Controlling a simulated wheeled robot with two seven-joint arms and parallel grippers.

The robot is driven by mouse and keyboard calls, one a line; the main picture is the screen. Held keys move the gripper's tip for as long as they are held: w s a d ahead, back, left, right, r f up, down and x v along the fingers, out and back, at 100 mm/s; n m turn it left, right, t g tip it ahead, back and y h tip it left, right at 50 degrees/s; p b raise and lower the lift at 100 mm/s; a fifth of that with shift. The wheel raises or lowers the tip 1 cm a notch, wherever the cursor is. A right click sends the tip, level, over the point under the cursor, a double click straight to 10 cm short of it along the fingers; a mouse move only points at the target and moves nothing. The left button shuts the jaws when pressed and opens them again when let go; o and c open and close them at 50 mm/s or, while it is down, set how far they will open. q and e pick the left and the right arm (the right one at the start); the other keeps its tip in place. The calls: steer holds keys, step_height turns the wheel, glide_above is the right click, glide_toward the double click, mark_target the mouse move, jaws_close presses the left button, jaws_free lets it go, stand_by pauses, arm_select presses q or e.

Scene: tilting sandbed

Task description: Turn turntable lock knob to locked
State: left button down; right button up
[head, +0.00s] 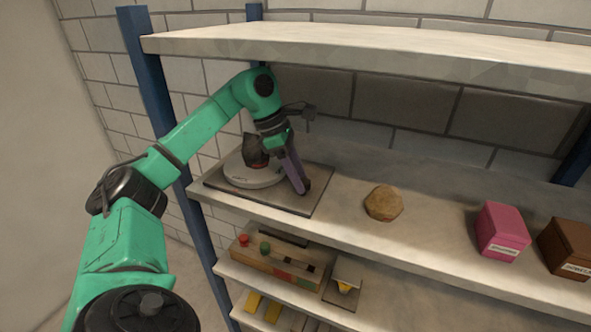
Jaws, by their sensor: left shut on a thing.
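The turntable (254,178) is a pale round disc on a dark square base plate (228,194), at the left end of the middle shelf. A dark brown, rough lump (254,148) with a reddish patch stands on the disc. My left gripper (301,188) reaches down at the right side of the disc, low over the base plate. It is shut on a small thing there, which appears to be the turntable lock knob. The fingers hide the knob, so its setting cannot be read. My right gripper is not in view.
A tan faceted lump (384,204), a pink box (501,232) and a brown box (567,252) sit further right on the shelf. An upper shelf (380,45) hangs above my arm. A wooden block with red and green knobs (275,264) lies below. Shelf between plate and tan lump is clear.

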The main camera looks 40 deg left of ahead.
arm_select(q)
steer(key=shift+d+f+m+g, duration=0.15)
steer(key=shift+f+m+g, duration=0.15)
steer(key=shift+m, duration=0.3)
steer(key=shift+c, duration=2.2)
jaws_free()
steer(key=shift+o, duration=0.4)
steer(key=shift+w+d+r, duration=0.15)
steer(key=shift+w+d, duration=0.15)
steer(key=shift+s+a, duration=0.15)
steer(key=shift+a, duration=0.15)
